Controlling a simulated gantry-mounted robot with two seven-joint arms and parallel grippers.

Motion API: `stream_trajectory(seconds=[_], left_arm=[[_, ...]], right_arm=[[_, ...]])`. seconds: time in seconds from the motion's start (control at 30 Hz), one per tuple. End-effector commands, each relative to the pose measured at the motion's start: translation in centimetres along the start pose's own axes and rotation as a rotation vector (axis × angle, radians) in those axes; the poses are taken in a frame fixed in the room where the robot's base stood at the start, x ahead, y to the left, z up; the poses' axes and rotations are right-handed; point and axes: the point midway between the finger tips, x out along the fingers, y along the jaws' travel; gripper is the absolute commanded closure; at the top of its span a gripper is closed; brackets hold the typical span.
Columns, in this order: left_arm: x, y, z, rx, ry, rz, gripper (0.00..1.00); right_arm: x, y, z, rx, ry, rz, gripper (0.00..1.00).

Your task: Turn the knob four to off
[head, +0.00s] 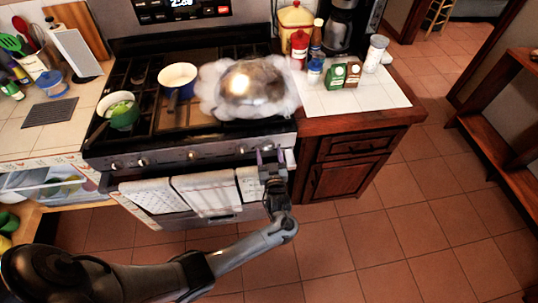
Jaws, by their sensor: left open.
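The stove's front panel (170,157) carries a row of several round knobs. One knob (192,155) is near the middle and another (241,149) is further right. My left gripper (269,156) is open at the right end of the row. Its two fingers point at the panel and partly cover the knob area there, so I cannot tell whether they touch a knob. I cannot tell which knob is number four, or how each is turned. My right gripper is not in view.
A shiny pot (246,84) wrapped in pale steam or smoke sits on the stove's right side. Towels (207,192) hang below the knobs. The floor (400,230) at right is clear.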

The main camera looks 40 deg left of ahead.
Motion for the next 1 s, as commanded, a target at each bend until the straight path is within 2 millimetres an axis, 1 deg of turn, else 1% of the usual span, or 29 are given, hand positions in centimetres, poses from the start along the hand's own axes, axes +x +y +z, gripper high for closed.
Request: stream_trajectory(seconds=[0.3, 0.33, 0.6, 0.7, 1.0], left_arm=[[0.28, 0.00, -0.05, -0.001, 0.001, 0.000, 0.34], [0.27, 0.00, -0.05, 0.000, 0.001, 0.000, 0.36], [0.25, 0.00, -0.05, 0.000, 0.001, 0.000, 0.77], [0.25, 0.00, -0.05, 0.000, 0.001, 0.000, 0.91], [0.25, -0.02, -0.20, 0.039, 0.001, -0.001, 0.91]], right_arm=[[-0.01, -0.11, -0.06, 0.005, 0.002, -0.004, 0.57], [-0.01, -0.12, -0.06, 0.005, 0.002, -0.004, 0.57], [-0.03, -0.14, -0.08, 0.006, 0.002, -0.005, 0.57], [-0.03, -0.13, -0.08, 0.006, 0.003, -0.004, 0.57], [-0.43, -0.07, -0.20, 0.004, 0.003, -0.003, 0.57]])
